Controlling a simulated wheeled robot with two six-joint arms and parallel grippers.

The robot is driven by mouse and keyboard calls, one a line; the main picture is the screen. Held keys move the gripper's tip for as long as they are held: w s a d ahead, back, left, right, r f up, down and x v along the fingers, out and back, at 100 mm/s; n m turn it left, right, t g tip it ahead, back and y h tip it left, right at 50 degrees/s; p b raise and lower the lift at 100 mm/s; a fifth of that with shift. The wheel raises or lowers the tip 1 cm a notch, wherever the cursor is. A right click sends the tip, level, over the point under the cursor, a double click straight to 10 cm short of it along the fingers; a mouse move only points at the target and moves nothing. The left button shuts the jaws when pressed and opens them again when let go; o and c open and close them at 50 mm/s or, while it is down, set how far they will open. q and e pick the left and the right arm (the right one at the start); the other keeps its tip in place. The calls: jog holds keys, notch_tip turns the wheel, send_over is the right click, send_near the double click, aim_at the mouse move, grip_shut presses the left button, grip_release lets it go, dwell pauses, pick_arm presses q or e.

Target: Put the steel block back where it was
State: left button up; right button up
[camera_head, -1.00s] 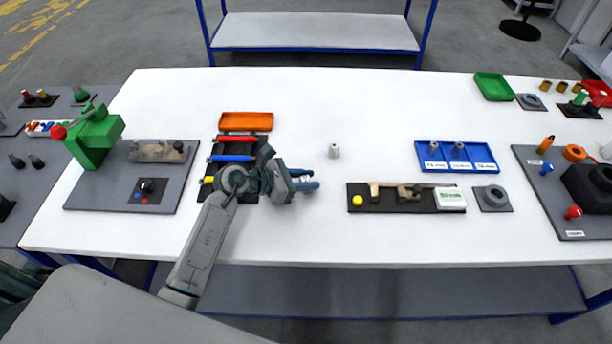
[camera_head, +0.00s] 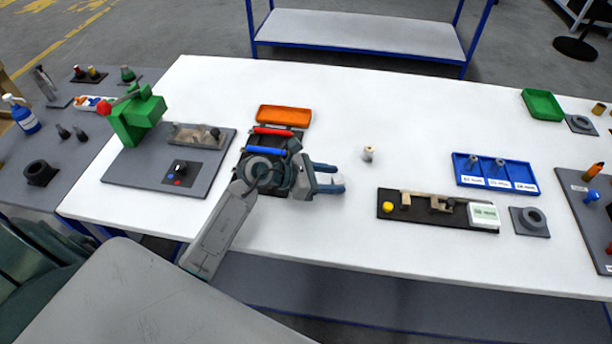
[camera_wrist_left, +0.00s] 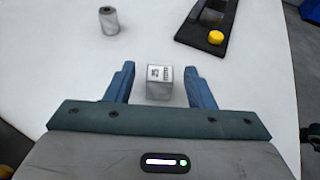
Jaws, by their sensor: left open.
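The steel block (camera_wrist_left: 160,83) is a small grey block with a white face marked "25", standing on the white table. In the left wrist view it is between the two fingers of my left gripper (camera_wrist_left: 159,72), with a gap to each side. My left gripper (camera_head: 340,179) is open and low over the table in the head view, where I cannot make out the block. My right gripper is not in view.
A metal cylinder (camera_head: 367,153) stands beyond the gripper. A black fixture board (camera_head: 414,212) with a yellow button lies to the right, before a blue tray (camera_head: 522,185). An orange tray (camera_head: 284,115) and a green vise (camera_head: 135,118) are left. White table between is clear.

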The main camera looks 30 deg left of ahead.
pick_arm(q)
jog(key=b+v, duration=0.2)
jog(key=v, duration=0.6)
jog(key=shift+f, duration=0.15)
jog(key=shift+v, duration=1.05)
